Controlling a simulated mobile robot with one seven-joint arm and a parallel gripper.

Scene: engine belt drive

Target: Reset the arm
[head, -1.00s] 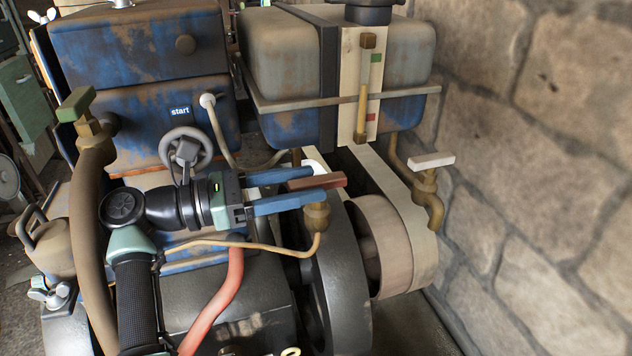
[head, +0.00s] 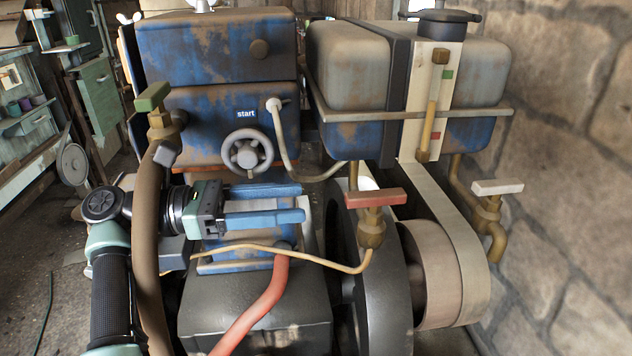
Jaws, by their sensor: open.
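My gripper (head: 284,204) has two blue fingers spread apart, pointing right, with nothing between them. It is in front of the blue engine body, below the small handwheel (head: 248,152). The red-handled valve (head: 374,200) stands just right of the fingertips, with a visible gap in the picture. My arm comes up from the lower left and passes behind the brown hose (head: 146,240).
A green-handled valve (head: 155,100) tops the brown hose at left. A white-handled valve (head: 494,190) is at right by the stone wall (head: 570,240). A pale belt (head: 455,225) runs round a pulley (head: 428,275). A red hose (head: 262,305) and thin yellow pipe (head: 290,255) lie below my gripper.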

